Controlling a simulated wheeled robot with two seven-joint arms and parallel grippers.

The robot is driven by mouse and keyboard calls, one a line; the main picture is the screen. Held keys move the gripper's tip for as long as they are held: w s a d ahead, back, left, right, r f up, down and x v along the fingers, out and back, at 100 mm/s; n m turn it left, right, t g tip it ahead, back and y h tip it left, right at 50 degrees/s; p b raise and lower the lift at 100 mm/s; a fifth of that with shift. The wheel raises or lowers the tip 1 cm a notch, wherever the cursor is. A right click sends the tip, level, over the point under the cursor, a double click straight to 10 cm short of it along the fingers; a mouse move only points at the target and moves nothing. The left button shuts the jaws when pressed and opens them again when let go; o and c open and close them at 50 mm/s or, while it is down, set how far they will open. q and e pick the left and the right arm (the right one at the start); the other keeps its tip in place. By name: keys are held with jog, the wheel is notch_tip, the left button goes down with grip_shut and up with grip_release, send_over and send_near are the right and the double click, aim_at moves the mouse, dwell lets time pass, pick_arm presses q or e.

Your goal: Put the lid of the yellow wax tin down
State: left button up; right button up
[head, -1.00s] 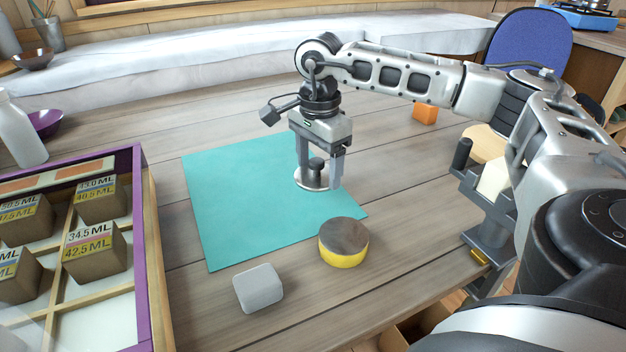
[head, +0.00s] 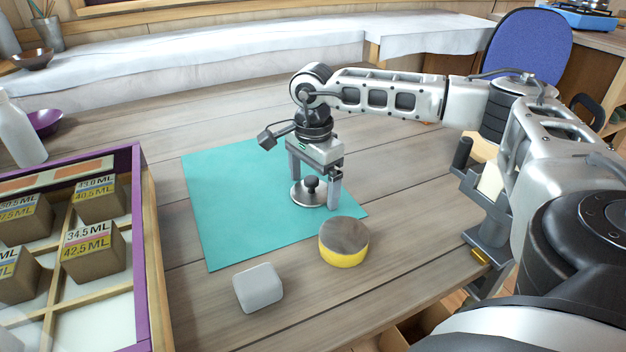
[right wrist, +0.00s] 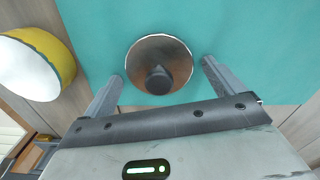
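The lid (head: 298,198), a round metal disc with a dark knob, appears to lie flat on the teal mat (head: 225,215), near its right edge. It also shows in the right wrist view (right wrist: 178,62). My right gripper (head: 314,186) is directly above the lid, pointing down. Its fingers (right wrist: 163,72) are spread on either side of the lid, with gaps between them and the knob. The yellow wax tin (head: 343,258) stands upright on the table at the mat's front right corner. Its top looks grey-brown in the head view and pale in the right wrist view (right wrist: 66,58). My left gripper is not seen.
A grey rounded block (head: 258,288) lies in front of the mat. A compartmented box (head: 143,250) with labelled cubes stands at the left. A grey clamp-like fixture (head: 487,233) is at the table's right edge. The mat's left part is clear.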

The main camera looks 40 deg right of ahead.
aim_at(313, 178)
jog(key=shift+r, duration=0.15)
notch_tip(313, 178, up, 12)
jog(key=p, duration=0.1)
dwell(0.5)
jog(key=shift+s, duration=0.1)
dwell(0.4)
